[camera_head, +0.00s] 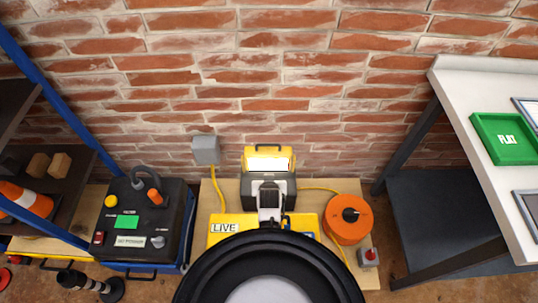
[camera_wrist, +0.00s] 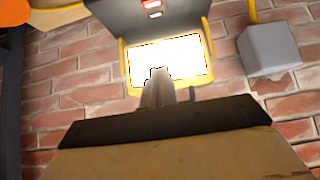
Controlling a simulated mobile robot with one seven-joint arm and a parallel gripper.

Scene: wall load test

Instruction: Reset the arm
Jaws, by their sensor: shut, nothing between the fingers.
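My gripper (camera_wrist: 158,76) shows in the wrist view as a narrow pale shape in front of a bright lit panel. Its fingers are together with nothing visible between them. The panel belongs to a yellow and dark grey work light (camera_head: 268,163) standing against the brick wall in the head view, and it also shows in the wrist view (camera_wrist: 190,58). In the head view, parts of my own arm cover the area in front of the light, and the fingertips cannot be made out there. I cannot tell whether they touch the light.
A grey wall box (camera_head: 206,150) with a yellow cable is left of the light. An orange reel (camera_head: 335,232) and a small button box (camera_head: 368,258) are right. A black tester unit (camera_head: 140,225) and blue shelf are left; a white bench (camera_head: 465,95) with a green tray (camera_head: 490,140) is right.

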